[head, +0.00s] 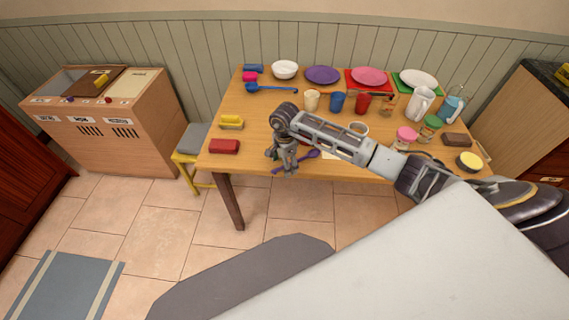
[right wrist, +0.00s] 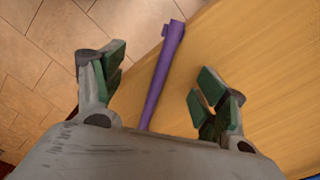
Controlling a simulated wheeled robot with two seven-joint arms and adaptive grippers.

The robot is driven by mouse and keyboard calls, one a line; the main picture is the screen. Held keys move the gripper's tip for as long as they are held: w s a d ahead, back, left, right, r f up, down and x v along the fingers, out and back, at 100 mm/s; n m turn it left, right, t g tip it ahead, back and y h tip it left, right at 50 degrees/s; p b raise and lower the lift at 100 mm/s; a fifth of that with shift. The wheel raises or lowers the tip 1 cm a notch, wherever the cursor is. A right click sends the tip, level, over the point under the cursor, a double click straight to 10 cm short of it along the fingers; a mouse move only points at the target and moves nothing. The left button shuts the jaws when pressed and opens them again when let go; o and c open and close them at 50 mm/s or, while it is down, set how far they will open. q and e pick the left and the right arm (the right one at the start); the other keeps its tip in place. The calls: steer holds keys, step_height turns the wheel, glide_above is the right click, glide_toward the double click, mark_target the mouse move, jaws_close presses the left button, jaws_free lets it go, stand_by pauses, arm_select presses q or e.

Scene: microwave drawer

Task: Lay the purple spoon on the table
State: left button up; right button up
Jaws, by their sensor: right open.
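The purple spoon (head: 311,154) is by the front edge of the wooden table (head: 255,148), partly hidden behind my right gripper (head: 282,160) in the head view. In the right wrist view its purple handle (right wrist: 164,68) runs between the two open fingers of my right gripper (right wrist: 163,76), apart from both, with its end at the table edge. The lower part of the spoon is hidden by the gripper body. I cannot tell whether the spoon rests fully on the table. My left gripper is not in view.
A red block (head: 224,146) and a yellow-handled item (head: 231,122) lie left of my right gripper. A blue ladle (head: 270,88), cups, plates and jars fill the back and right. A yellow stool (head: 190,150) stands left of the table. Some bare wood lies between.

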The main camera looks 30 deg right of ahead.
steer(key=shift+r, duration=0.95)
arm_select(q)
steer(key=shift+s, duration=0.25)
arm_select(e)
step_height(320, 180, up, 10)
steer(key=shift+a, duration=0.1)
